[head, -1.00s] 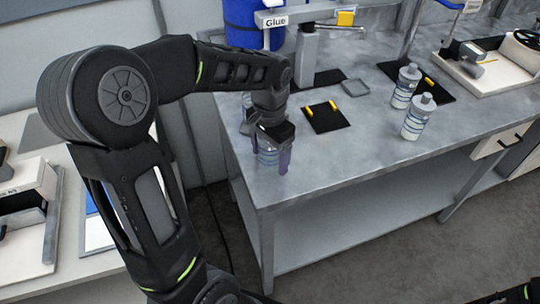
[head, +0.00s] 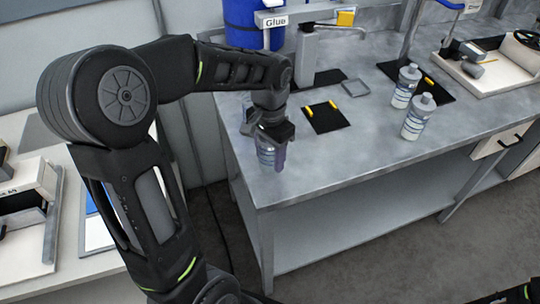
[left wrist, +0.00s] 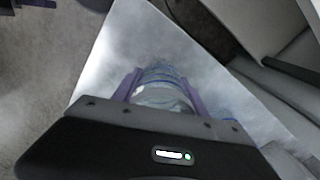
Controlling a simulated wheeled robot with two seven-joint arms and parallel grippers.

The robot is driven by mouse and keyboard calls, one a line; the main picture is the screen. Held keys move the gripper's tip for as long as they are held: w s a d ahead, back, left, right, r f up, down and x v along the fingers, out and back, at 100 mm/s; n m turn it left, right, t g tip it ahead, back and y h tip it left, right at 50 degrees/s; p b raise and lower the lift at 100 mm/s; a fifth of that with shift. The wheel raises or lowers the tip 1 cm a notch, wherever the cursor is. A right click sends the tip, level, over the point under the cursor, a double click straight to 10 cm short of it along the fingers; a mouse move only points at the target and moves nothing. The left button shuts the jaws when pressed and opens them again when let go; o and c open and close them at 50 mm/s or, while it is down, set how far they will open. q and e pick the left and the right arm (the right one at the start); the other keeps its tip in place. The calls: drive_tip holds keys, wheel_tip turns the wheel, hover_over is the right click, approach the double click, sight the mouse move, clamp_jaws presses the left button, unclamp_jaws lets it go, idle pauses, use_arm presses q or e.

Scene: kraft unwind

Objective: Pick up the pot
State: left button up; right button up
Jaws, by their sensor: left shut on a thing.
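The pot (head: 266,154) is a small bluish, clear-looking container near the front left corner of the metal table. My left gripper (head: 271,158) comes down on it from above, and its purple fingers are shut on the pot's sides. In the left wrist view the pot (left wrist: 162,92) sits between the two fingers (left wrist: 163,95). The palm hides part of it. I cannot tell whether its base touches the table. My right gripper is not in view.
The metal table (head: 330,175) is clear in front. A black mat (head: 326,118) lies right of the gripper, and two white bottles (head: 405,86) (head: 418,117) stand further right. Another bluish item (head: 246,104) is partly hidden behind my gripper.

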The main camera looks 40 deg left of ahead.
use_arm(q)
wheel_tip(320, 180, up, 10)
drive_tip(key=shift+b, duration=0.3)
idle(0.3)
idle(0.5)
